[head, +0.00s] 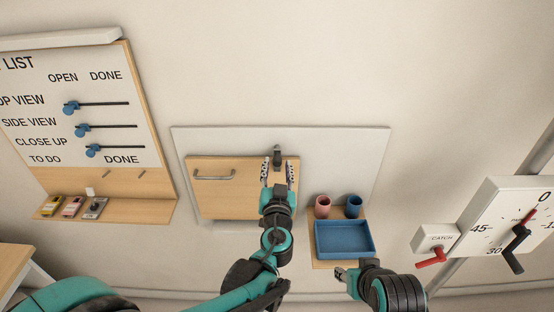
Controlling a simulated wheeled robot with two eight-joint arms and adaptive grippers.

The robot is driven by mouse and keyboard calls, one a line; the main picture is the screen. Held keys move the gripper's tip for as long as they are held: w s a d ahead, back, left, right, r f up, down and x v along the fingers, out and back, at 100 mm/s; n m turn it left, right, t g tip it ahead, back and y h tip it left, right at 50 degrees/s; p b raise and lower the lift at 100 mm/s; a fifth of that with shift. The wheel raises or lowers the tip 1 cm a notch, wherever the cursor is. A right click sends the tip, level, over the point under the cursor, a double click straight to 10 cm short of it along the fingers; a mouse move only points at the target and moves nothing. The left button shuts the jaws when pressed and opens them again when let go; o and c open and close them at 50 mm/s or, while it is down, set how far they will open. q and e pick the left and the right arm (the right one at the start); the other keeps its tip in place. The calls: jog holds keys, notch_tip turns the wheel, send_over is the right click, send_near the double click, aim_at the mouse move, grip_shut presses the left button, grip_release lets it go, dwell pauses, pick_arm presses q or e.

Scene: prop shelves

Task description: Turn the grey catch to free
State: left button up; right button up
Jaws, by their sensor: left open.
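The grey catch (277,155) is a small dark grey piece at the top edge of a wooden door (222,199) on a pale wall panel (340,143). It appears upright. My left gripper (277,170) is open in front of the door, with one finger on each side just below the catch in the picture. I cannot tell whether the fingers touch it. The gripper and wrist hide the door's right part. My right gripper (342,272) is low, below the blue tray; its finger opening is not clear.
A metal handle (214,177) is on the door's left. A blue tray (344,253), a pink cup (322,206) and a blue cup (354,206) are at right. A box marked CATCH with a red lever (431,258) is farther right. A slider board (90,120) hangs left.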

pick_arm(q)
jog(key=w, duration=0.3)
jog(key=shift+w, duration=0.35)
grip_shut()
